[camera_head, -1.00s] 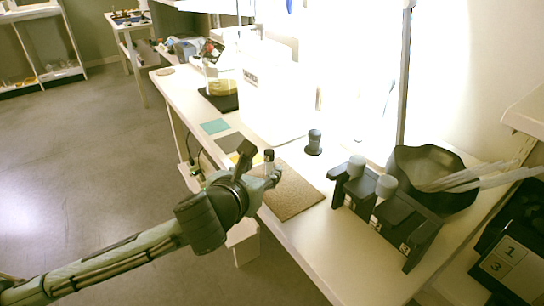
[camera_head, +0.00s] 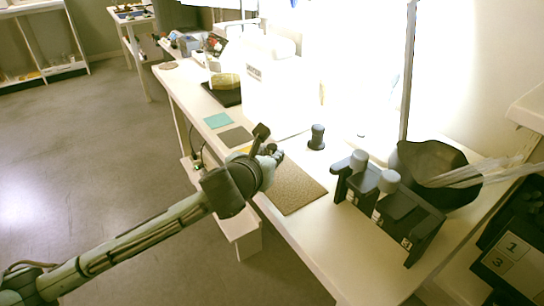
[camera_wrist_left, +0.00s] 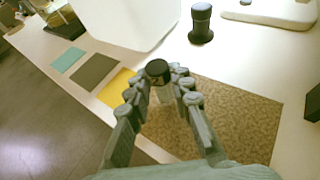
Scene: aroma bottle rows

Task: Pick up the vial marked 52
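A small vial with a black cap (camera_wrist_left: 158,70) stands upright at the far edge of the brown cork mat (camera_wrist_left: 235,110). Its marking cannot be read. My left gripper (camera_wrist_left: 160,88) is open, with its grey fingers on either side of the vial at the tips. I cannot tell whether a finger touches it. In the head view my left gripper (camera_head: 270,153) is at the left end of the mat (camera_head: 297,190) and largely hides the vial. My right gripper is not in view.
A dark cylinder (camera_head: 317,137) stands behind the mat. A black rack with grey-topped pieces (camera_head: 395,208) and a black bowl (camera_head: 415,160) stand to the right. Teal (camera_head: 218,120) and dark grey (camera_head: 235,137) mats lie to the left.

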